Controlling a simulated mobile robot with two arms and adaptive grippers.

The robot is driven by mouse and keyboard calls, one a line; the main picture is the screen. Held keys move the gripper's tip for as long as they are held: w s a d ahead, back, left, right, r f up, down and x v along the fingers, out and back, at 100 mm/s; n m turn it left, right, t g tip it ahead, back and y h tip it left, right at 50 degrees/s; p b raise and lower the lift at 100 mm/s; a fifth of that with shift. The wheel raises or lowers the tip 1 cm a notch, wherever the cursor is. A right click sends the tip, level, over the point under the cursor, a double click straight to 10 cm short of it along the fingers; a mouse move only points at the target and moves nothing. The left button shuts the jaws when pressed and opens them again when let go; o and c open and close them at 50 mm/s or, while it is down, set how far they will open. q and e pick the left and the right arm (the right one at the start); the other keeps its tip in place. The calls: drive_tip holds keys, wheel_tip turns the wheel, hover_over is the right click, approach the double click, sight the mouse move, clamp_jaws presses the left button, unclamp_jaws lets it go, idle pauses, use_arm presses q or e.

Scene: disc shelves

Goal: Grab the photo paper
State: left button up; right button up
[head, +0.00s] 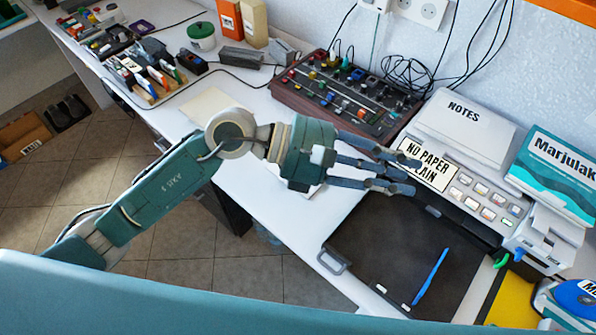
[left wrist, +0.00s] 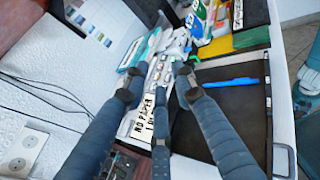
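No item reads plainly as photo paper. A teal and white pack (head: 556,172) lettered "Marjulak" leans at the right end of a grey printer-like machine (head: 470,215); whether it is the photo paper I cannot tell. A label (head: 428,163) on the machine reads "NO PAPER" with a partly hidden second line; it also shows in the left wrist view (left wrist: 148,125). My left gripper (head: 402,177) is open and empty, its three fingers spread above the machine's left front, left of the pack. It also shows in the left wrist view (left wrist: 152,97). My right gripper is out of view.
A dark tray or mat (head: 385,255) with a blue pen (head: 430,276) lies in front of the machine. A "NOTES" pad (head: 465,125) rests behind the label. A mixer-like box with knobs (head: 340,98) and loose cables (head: 405,75) stand further left. A yellow item (head: 508,300) lies at right.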

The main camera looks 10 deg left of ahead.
use_arm(q)
drive_tip(key=w+a+f+m+y, duration=0.2)
drive_tip(key=a+f+m+y, duration=0.15)
drive_tip(key=f, duration=0.25)
drive_tip(key=m+t+y, duration=0.2)
drive_tip(key=y, duration=0.8)
approach(283, 181)
drive_tip(key=x, duration=0.2)
drive_tip(key=shift+s+f+p, duration=0.1)
drive_tip(key=shift+f+p, duration=0.2)
drive_tip(key=shift+w+p+x, duration=0.1)
drive_tip(key=shift+p+x, duration=0.3)
drive_tip(key=shift+x, duration=1.1)
drive_tip(key=shift+w+p+x, duration=0.15)
drive_tip(key=shift+p+x, duration=0.25)
drive_tip(key=shift+x, duration=1.1)
clamp_jaws()
drive_tip(key=shift+n, duration=0.25)
